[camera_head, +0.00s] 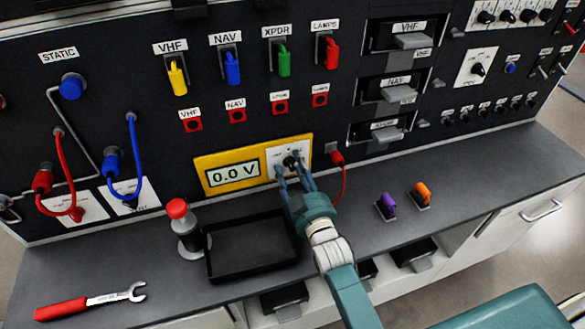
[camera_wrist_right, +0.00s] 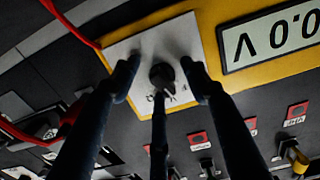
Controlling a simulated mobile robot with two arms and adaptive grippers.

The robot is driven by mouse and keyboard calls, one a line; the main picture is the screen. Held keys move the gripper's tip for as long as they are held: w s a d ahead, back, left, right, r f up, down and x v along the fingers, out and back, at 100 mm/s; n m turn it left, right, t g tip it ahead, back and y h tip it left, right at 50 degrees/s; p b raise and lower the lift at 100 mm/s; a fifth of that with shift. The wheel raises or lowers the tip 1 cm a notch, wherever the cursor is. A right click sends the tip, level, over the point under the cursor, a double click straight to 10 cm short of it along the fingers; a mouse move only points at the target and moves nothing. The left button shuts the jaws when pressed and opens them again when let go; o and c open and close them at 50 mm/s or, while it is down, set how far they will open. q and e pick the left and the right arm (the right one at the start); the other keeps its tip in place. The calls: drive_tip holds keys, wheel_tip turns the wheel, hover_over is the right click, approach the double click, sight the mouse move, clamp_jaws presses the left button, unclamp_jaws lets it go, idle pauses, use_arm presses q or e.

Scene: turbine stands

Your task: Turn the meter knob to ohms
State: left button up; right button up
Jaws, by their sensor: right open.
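The meter (camera_head: 203,165) is a yellow panel on the black wall, with a display (camera_head: 233,174) reading 0.0 V. On its right is a white dial plate with a small black knob (camera_head: 290,161). In the right wrist view the knob (camera_wrist_right: 161,75) sits at the middle of the white plate (camera_wrist_right: 180,40), with its small markings partly hidden and too blurred to read. My right gripper (camera_head: 288,169) is open in front of the dial, its fingers spread around the knob. I see no clear contact with the knob. My left gripper is not in view.
A red cable (camera_head: 343,180) hangs right of the dial. Purple (camera_head: 386,206) and orange (camera_head: 422,192) plugs stand farther right.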

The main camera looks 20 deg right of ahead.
sight(291, 169)
drive_tip(key=shift+a+r, duration=0.15)
drive_tip(key=shift+a, duration=0.15)
drive_tip(key=shift+s+p, duration=0.65)
drive_tip(key=shift+s, duration=0.5)
drive_tip(key=s+p, duration=0.1)
drive_tip(key=s, duration=0.1)
drive_tip(key=shift+s+d, duration=0.15)
drive_tip(key=shift+s, duration=0.2)
drive_tip(key=shift+c, duration=0.6)
